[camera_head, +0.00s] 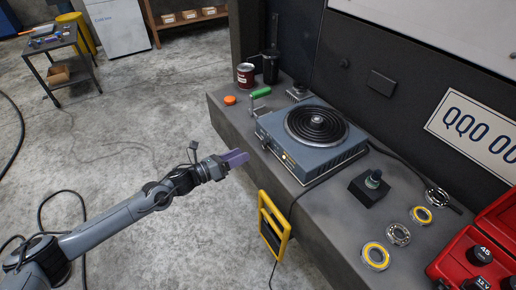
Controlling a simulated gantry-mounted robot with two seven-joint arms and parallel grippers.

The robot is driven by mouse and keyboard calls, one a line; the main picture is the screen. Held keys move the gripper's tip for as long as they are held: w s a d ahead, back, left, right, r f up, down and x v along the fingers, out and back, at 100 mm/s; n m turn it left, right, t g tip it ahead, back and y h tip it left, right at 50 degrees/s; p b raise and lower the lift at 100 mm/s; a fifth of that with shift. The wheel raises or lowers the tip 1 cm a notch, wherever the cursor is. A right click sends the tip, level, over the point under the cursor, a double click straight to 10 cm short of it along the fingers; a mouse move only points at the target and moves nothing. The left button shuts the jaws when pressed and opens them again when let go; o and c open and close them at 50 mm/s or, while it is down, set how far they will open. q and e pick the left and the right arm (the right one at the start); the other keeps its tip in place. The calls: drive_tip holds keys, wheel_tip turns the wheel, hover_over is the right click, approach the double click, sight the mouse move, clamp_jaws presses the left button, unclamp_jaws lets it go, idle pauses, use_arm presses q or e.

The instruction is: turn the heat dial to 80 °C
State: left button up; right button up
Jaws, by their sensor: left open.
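A blue-grey heater unit (318,166) with a round black spiral plate (317,124) on top sits on the grey bench. Its front face, towards the bench edge, carries small controls (286,158); the dial and its marks are too small to read. My left gripper (238,157) has purple fingers and is open. It is in the air off the bench's front edge, to the left of the heater's front face and apart from it. My right gripper is not in view.
A yellow frame (273,227) hangs at the bench front. Several bearings (375,256) and a red case (480,250) lie to the right.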

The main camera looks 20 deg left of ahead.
sight(262, 145)
use_arm(q)
drive_tip(key=b+x, duration=0.2)
drive_tip(key=x, duration=0.4)
drive_tip(key=shift+w+d+f+b, duration=0.1)
drive_tip(key=shift+w+d+b, duration=0.1)
drive_tip(key=shift+b, duration=0.15)
drive_tip(key=shift+w+d, duration=0.4)
drive_tip(key=shift+w, duration=0.15)
